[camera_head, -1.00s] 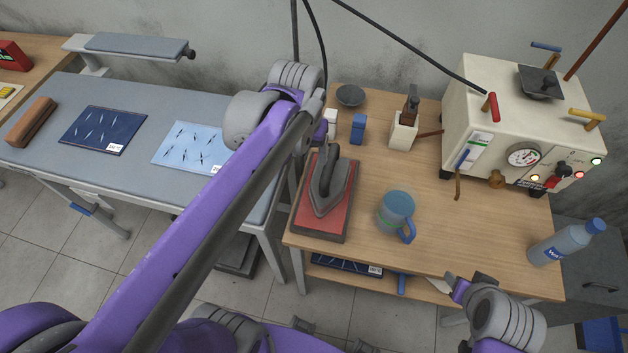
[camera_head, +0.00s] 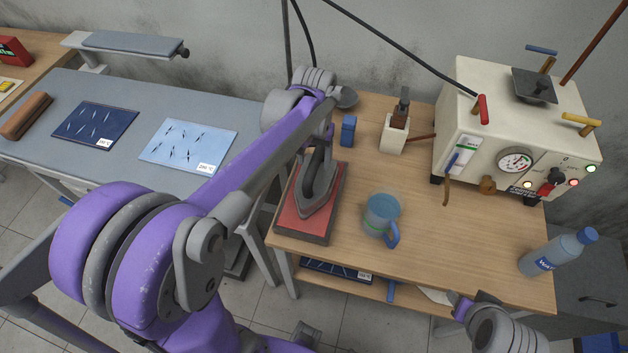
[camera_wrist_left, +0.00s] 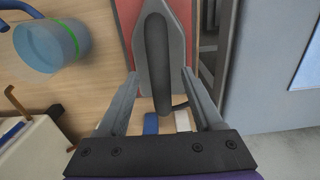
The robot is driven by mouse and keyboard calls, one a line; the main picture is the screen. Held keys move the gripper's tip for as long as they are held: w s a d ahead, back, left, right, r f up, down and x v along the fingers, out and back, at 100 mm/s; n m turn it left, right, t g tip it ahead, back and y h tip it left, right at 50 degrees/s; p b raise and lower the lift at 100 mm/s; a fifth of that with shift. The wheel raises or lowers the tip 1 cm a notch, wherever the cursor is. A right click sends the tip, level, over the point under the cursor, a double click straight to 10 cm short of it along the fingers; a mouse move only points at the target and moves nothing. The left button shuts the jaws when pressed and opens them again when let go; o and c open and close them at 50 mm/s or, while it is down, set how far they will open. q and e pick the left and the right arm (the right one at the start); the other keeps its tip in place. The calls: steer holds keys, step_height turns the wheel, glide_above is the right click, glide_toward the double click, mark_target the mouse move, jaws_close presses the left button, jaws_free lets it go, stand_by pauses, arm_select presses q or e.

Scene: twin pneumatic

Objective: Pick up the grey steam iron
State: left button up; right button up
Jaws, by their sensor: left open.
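The grey steam iron (camera_head: 318,192) rests on a red pad with a dark frame (camera_head: 299,224) at the left side of the wooden table. My left gripper (camera_wrist_left: 159,72) is open in the left wrist view, with its two fingers on either side of the iron (camera_wrist_left: 156,50) and its dark handle. I cannot tell whether the fingers touch it. In the head view my left wrist hangs over the back end of the iron, and the fingertips are hard to make out. My right arm (camera_head: 485,315) shows at the table's front right edge; its jaw state is unclear.
A small blue block (camera_head: 348,130) and a white holder (camera_head: 394,136) are behind. A cream steam generator (camera_head: 510,135) fills the back right, with a water bottle (camera_head: 555,252) in front. The table's middle is clear.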

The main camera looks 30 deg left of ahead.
arm_select(q)
steer(key=shift+f, duration=1.35)
jaws_close()
steer(key=shift+r, duration=0.1)
